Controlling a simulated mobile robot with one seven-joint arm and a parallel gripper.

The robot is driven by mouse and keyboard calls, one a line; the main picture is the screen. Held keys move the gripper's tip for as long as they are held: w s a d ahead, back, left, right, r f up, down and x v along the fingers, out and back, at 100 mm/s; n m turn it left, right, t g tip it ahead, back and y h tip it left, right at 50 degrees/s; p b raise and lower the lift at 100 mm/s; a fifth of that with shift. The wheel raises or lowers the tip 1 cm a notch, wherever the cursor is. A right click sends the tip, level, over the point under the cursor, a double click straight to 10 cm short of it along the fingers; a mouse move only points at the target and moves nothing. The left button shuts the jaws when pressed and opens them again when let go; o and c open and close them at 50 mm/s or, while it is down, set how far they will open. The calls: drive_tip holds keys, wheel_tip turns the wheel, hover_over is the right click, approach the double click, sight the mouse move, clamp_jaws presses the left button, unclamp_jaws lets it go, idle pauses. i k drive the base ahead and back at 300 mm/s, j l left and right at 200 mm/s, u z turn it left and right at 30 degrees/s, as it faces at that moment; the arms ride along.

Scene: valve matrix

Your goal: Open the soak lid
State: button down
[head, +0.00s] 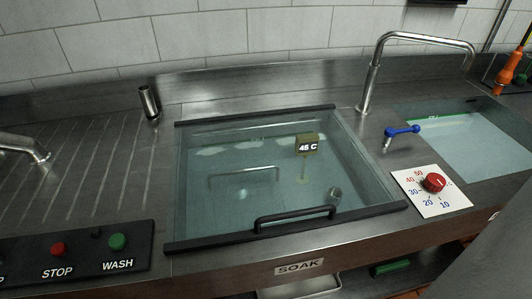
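The soak lid (225,190) is a clear glass pane with a dark bar along its back edge and another along its front edge. It lies flat and closed over the soak basin in the middle of the head view. A black bar handle (295,214) stands at the front edge of the lid, above the SOAK label (299,267). Through the glass I see water, a small 45 C display (307,145) and a round metal piece (335,194). My gripper is not in view.
A red dial (433,182), a blue lever (402,130) and a tall faucet (375,75) stand right of the lid, near an open water basin (470,140). A button panel (85,253) and grooved drainboard (70,165) lie left. A plain grey surface blocks the lower right corner.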

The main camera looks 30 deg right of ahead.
sight(334, 218)
drive_tip(key=k+j+z, duration=0.1)
drive_tip(key=z, duration=0.3)
drive_tip(key=k+j+z, duration=0.15)
drive_tip(key=z, duration=0.3)
drive_tip(key=k+j+z, duration=0.2)
drive_tip(key=z, duration=0.2)
drive_tip(key=i+j, duration=0.25)
drive_tip(key=i, duration=0.25)
